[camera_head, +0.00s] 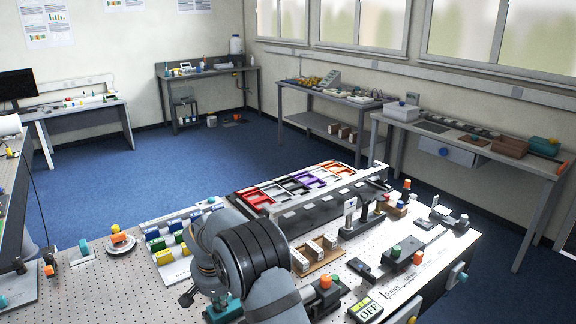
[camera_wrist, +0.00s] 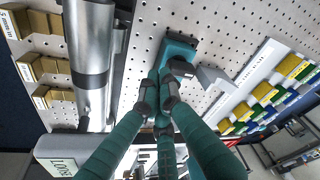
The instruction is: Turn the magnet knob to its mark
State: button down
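A teal block (camera_wrist: 180,47) with a grey lever-like part (camera_wrist: 212,76) sits on the perforated plate in the wrist view. I take it to be the magnet; its knob and mark cannot be made out. My gripper (camera_wrist: 165,80), with teal fingers and dark joints, reaches to the near end of this block. Its fingertips are close together and overlap the block in the picture. I cannot tell whether they touch or grip anything. In the head view my arm hides the gripper; a teal part (camera_head: 222,310) shows below it.
A silver cylinder (camera_wrist: 92,45) stands close left of the gripper in the wrist view, with a labelled grey box (camera_wrist: 62,160) below it. A rack of coloured blocks (camera_wrist: 262,100) is at the right.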

jog(key=shift+s+a+f+b, duration=0.15)
jog(key=shift+f+b, duration=0.25)
jog(key=shift+f, duration=0.2)
jog(key=shift+a+f+b, duration=0.15)
jog(key=shift+f+b, duration=0.25)
jog(key=shift+f, duration=0.2)
jog(key=shift+r, duration=0.1)
jog(key=shift+d, duration=0.1)
jog(key=shift+w+a+p, duration=0.2)
jog(key=shift+w+p, duration=0.1)
jog(key=shift+w, duration=0.1)
jog(key=shift+a, duration=0.2)
